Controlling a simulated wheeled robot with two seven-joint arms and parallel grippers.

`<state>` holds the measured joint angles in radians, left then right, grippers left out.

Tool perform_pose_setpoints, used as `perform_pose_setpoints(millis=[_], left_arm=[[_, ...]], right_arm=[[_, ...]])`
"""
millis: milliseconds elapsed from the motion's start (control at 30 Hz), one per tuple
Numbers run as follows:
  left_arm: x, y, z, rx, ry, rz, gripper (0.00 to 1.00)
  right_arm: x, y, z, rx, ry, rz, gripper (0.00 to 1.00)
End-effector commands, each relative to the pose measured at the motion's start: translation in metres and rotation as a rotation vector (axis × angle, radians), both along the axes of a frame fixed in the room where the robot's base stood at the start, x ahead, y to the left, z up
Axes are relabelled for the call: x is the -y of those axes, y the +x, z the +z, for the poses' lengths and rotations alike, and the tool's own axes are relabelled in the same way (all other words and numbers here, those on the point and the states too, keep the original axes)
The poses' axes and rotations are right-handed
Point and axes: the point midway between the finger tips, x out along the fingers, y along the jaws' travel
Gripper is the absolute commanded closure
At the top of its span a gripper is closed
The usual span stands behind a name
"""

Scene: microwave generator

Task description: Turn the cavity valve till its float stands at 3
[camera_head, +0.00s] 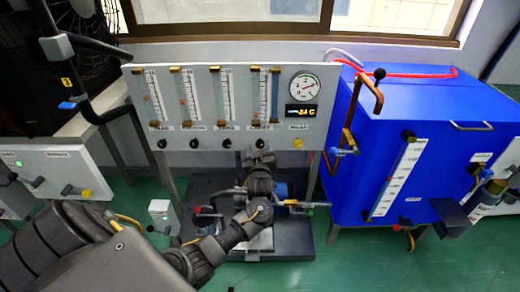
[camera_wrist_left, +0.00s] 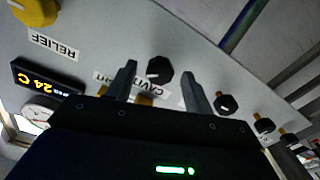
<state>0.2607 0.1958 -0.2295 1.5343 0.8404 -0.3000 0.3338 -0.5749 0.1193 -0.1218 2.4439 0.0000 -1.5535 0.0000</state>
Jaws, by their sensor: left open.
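The cavity valve is a black knob (camera_wrist_left: 160,70) beside the CAVITY label in the left wrist view. In the head view this knob (camera_head: 260,143) is on the panel's lower edge, under the rightmost flow tube (camera_head: 264,97). I cannot read the float's height in that tube. My left gripper (camera_wrist_left: 159,88) is open, its fingers on either side of the knob with gaps showing; I cannot tell whether the knob lies between them in depth. In the head view the left gripper (camera_head: 260,157) is just below the knob, partly hidden by its own wrist. My right gripper is not in view.
The yellow relief knob (camera_head: 298,144) is just right of the cavity knob, and other black knobs (camera_head: 227,144) are in a row to its left. A round gauge (camera_head: 304,86) and a 24 C display (camera_head: 301,111) are above. A blue cabinet (camera_head: 400,120) stands right.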

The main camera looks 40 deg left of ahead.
Motion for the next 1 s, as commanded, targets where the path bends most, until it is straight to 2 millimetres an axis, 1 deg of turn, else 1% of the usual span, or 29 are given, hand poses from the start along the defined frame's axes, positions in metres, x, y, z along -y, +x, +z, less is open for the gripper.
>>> perform_pose_setpoints(millis=[133, 433, 767, 867, 1000], left_arm=[[-0.0058, 0.0078, -0.0004, -0.001, -0.001, 0.000, 0.48], [-0.0068, 0.0091, 0.0001, 0.000, -0.001, 0.000, 0.48], [-0.0067, 0.0089, -0.0001, -0.001, -0.001, 0.000, 0.91], [-0.0065, 0.0089, -0.0004, 0.004, -0.007, 0.000, 0.93], [-0.0061, 0.0088, -0.0013, 0.049, -0.071, 0.001, 0.93]], right_arm=[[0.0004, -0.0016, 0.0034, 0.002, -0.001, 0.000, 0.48], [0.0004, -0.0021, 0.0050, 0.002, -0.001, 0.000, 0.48], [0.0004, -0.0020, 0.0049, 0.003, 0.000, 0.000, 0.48], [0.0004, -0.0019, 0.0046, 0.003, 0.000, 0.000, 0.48], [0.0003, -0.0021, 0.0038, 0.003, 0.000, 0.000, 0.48]])
